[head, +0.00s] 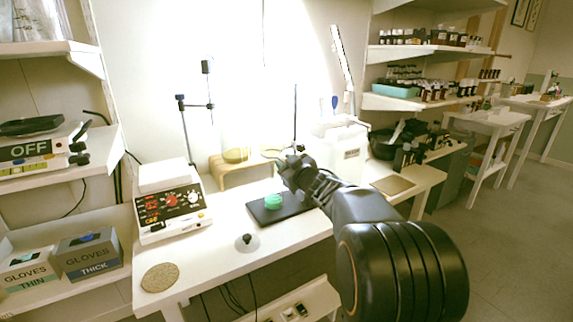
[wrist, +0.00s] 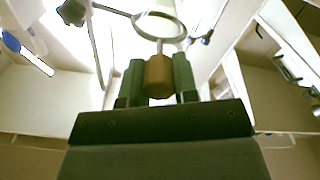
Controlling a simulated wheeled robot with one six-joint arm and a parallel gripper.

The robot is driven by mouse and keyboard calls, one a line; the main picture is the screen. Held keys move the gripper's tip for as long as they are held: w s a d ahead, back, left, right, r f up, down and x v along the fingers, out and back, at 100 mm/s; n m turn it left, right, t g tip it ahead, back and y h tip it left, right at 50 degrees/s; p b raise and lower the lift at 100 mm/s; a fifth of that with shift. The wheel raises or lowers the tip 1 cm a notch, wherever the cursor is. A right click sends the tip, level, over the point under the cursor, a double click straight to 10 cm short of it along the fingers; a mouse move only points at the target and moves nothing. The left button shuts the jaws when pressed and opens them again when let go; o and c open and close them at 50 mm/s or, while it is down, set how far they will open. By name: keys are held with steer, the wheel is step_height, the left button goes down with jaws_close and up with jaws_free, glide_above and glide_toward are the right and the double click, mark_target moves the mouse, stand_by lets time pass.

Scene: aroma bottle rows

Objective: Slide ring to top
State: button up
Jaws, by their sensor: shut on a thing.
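A thin metal ring (head: 272,153) sticks out to the left of a tall stand rod (head: 295,115) at the back of the white bench. The rod rises from a black base plate (head: 300,208) that carries a green ball-like object (head: 273,201). My gripper (head: 292,166) is at the ring's height, beside the rod. In the wrist view, my gripper (wrist: 158,78) is shut on a brown rounded piece (wrist: 158,75) between its green fingers. The ring (wrist: 160,27) shows just beyond it. How the brown piece joins the ring is unclear, and the fingers hide its sides.
A hotplate-like device (head: 170,205) stands on the bench at left. A small wooden stand (head: 232,168) is behind the base plate. A thin second stand (head: 187,135) rises at back left. A cork disc (head: 160,277) and a small knobbed disc (head: 247,242) lie in front.

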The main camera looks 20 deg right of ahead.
jaws_close()
step_height(320, 180, up, 17)
steer(key=p, duration=1.6)
steer(key=shift+o, duration=1.7)
jaws_free()
steer(key=o, duration=0.4)
steer(key=shift+f, duration=0.2)
steer(key=shift+c, duration=0.2)
